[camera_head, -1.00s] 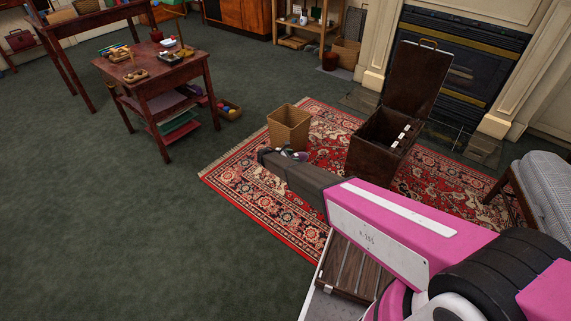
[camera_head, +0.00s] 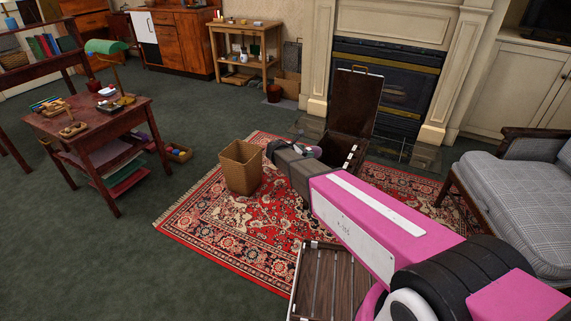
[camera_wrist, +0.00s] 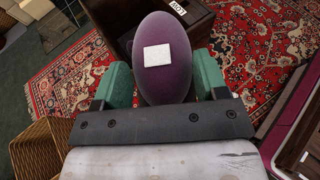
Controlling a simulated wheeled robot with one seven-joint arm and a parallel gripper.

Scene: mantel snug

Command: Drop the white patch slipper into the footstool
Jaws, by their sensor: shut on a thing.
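The white patch slipper is a dark purple oval with a white square patch, seen in the wrist view (camera_wrist: 165,82). My gripper (camera_wrist: 163,80) is shut on it, one green finger on each side. In the head view the slipper (camera_head: 315,152) shows only partly beyond my arm. The footstool (camera_head: 345,149) is a dark brown box with its lid (camera_head: 357,100) raised, standing on the rug in front of the fireplace. My gripper is at its near left side in the head view. In the wrist view part of the footstool (camera_wrist: 202,22) lies behind the slipper. My arm hides much of the box.
A wicker basket (camera_head: 241,168) stands on the red rug (camera_head: 215,212) just left of my gripper; its rim also shows in the wrist view (camera_wrist: 38,150). A checked armchair (camera_head: 510,195) is at the right. A small wooden table (camera_head: 95,118) stands left, with open carpet between.

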